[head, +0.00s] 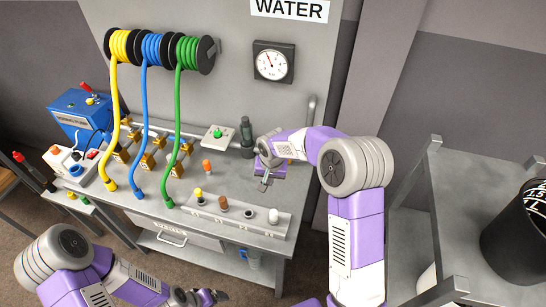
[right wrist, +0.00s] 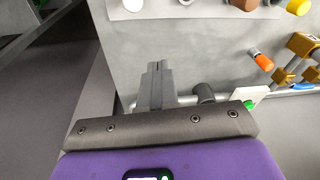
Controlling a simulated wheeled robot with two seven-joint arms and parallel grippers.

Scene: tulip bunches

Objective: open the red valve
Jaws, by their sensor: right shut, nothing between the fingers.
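No part that I can clearly tell as the red valve shows. A small red handle (head: 86,87) stands up on the blue box at the back left, but I cannot tell whether it is the valve. My right gripper (head: 264,185) is over the right part of the grey bench, below the gauge. It hides what is behind it. In the right wrist view its fingers (right wrist: 157,82) are together with nothing between them. My left gripper (head: 208,297) is low at the bottom edge, in front of the bench. Its fingers are too small to read.
Yellow, blue (head: 142,130) and green hoses hang from reels to the bench (head: 130,215). A gauge (head: 273,62) is on the panel. A tray (head: 235,217) holds several coloured plugs. An orange plug (head: 207,167) stands behind it. A grey shelf (head: 440,210) with a black bin (head: 515,240) is right.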

